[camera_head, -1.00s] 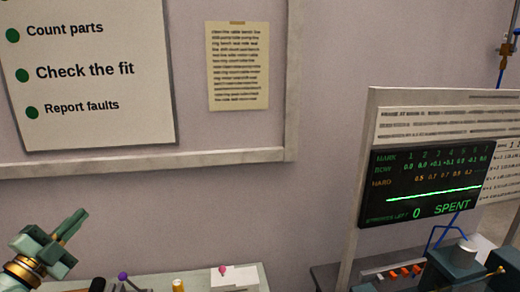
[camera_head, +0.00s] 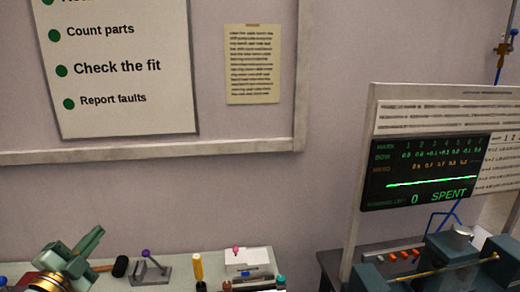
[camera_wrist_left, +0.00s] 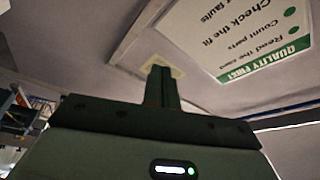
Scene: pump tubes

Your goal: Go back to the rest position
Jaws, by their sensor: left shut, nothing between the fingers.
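My left gripper (camera_head: 96,234) is at the lower left of the head view, its fingers pointing up and to the right. It is shut and empty, in front of the wall and near the left end of the bench. In the left wrist view its closed fingers (camera_wrist_left: 162,88) stand up in the middle, with the wall and a sign behind them. My right gripper is in neither view.
A bench (camera_head: 215,264) holds a purple-knobbed lever (camera_head: 150,262), a yellow-handled tool (camera_head: 198,268) and a white box (camera_head: 248,260). At right are a display (camera_head: 425,172) reading SPENT and a teal machine (camera_head: 455,262).

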